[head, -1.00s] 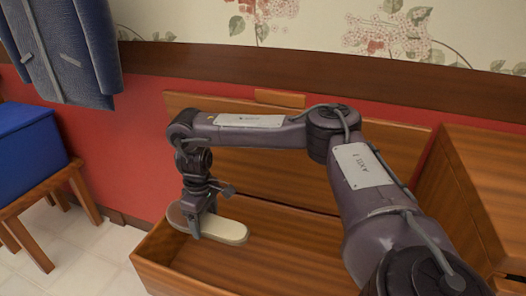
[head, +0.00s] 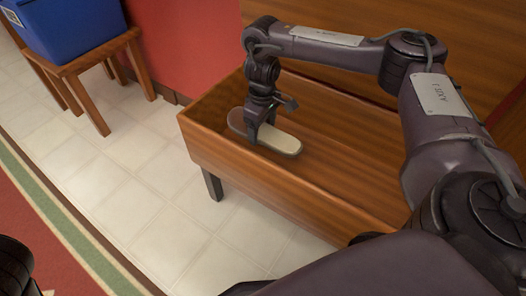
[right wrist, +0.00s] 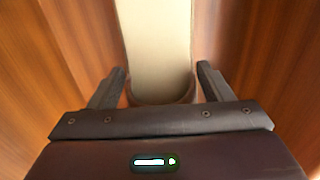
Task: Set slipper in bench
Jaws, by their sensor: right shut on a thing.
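The slipper (head: 282,140) has a cream sole and a brown strap end. My right gripper (head: 260,130) is shut on it near the strap end, at the left end of the open wooden bench (head: 245,165). The slipper looks to be within the bench's walls; I cannot tell whether it touches the floor inside. In the right wrist view, the slipper (right wrist: 158,45) runs away between the two fingers of the right gripper (right wrist: 158,88), with wood on both sides. My left gripper is not in view.
A blue box (head: 75,25) sits on a small wooden stool (head: 92,62) at the upper left. Pale floor tiles (head: 135,190) lie clear in front of the bench. A striped rug (head: 55,225) is at the lower left. The bench's raised back (head: 350,50) stands behind my arm.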

